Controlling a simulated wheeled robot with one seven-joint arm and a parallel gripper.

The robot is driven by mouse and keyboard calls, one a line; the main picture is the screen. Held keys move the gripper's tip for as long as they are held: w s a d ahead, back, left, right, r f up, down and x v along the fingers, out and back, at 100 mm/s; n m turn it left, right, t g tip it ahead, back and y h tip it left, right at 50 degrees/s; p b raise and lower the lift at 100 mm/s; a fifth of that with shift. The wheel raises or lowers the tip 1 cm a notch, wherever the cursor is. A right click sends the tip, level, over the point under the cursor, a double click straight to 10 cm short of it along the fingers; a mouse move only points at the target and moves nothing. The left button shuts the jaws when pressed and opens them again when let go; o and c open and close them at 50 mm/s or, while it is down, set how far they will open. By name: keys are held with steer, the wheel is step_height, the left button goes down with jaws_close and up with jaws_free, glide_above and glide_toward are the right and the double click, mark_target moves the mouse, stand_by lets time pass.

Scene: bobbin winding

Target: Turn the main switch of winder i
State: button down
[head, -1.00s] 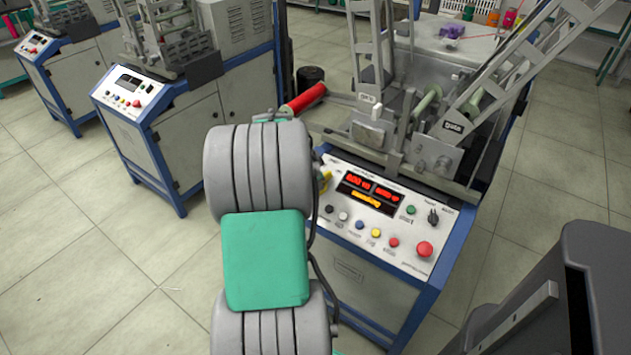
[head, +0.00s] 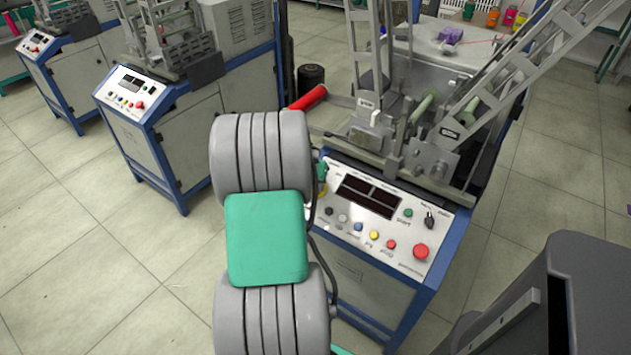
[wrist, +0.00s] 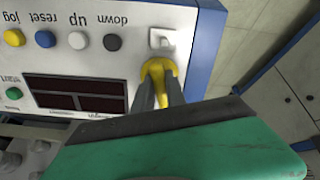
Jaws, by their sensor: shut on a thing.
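The winder in front of me has a white sloping panel (head: 340,255) with a dark, unlit display (head: 368,196). The display (wrist: 75,93) is also dark in the wrist view. The yellow main switch (wrist: 158,72) sits at the panel corner beside a small pale fitting (wrist: 162,42). My gripper (wrist: 158,90) has its two dark fingers closed on either side of the switch handle. Part of the handle is hidden between the fingers. In the head view my arm covers most of the switch and gripper. No readable label tells which winder this is.
Coloured buttons line the panel, with a red mushroom button (head: 421,251) and a black selector knob (head: 430,219). Slanted metal frames (head: 490,95) rise behind it. A dark cabinet (head: 600,290) stands at the right. Another winder (head: 140,95) stands left, with open floor between.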

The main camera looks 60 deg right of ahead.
steer(key=shift+n+p, duration=0.4)
steer(key=shift+n, duration=0.7)
steer(key=c, duration=1.4)
jaws_free()
steer(key=shift+o, duration=0.2)
steer(key=p+v, duration=0.1)
steer(key=v, duration=0.6)
steer(key=shift+a+r, duration=0.15)
steer(key=shift+r, duration=0.25)
